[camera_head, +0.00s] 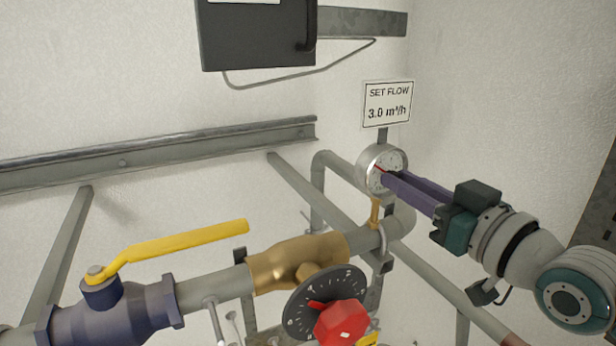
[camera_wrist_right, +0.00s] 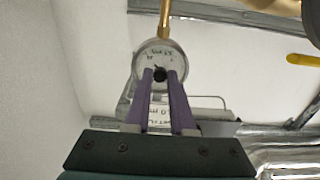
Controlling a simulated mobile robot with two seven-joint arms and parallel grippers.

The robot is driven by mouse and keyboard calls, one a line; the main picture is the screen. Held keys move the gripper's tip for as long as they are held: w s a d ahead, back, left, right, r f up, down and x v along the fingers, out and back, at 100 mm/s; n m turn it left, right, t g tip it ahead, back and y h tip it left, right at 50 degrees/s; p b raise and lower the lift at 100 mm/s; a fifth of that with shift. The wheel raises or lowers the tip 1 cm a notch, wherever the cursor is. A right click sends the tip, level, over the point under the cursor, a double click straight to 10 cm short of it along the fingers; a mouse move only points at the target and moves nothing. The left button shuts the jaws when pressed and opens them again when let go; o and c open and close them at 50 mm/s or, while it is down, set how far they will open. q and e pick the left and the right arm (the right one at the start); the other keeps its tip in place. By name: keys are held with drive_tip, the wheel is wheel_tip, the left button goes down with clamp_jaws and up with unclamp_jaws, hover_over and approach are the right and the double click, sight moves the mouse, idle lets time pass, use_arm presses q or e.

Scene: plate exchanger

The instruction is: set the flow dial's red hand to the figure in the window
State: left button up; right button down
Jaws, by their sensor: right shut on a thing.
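The flow dial (camera_head: 372,164) is a small round gauge with a white face and a silver rim, standing on a brass stem above the pipe. Its red hand (camera_head: 378,167) points up and left from the centre in the head view; the face figures are too small to read. My right gripper (camera_head: 387,178) reaches in from the right, its purple fingers at the dial's face. In the right wrist view, the fingers are shut on the black knob (camera_wrist_right: 160,74) at the dial's centre. The sign (camera_head: 388,104) above reads "SET FLOW 3.0 m³/h". My left gripper is not in view.
Below stand a brass valve body (camera_head: 295,262) and a red knob (camera_head: 342,323) on a black graduated disc (camera_head: 300,302). A blue valve with a yellow lever (camera_head: 185,242) is at the left. A dark box (camera_head: 257,35) hangs on the wall above.

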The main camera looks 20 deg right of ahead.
drive_tip(key=c, duration=0.8)
unclamp_jaws()
drive_tip(key=shift+o, duration=0.2)
drive_tip(key=shift+s, duration=0.1)
drive_tip(key=s+b, duration=0.2)
drive_tip(key=s, duration=0.7)
drive_tip(key=shift+s+d+b, duration=0.35)
drive_tip(key=shift+s+b, duration=0.05)
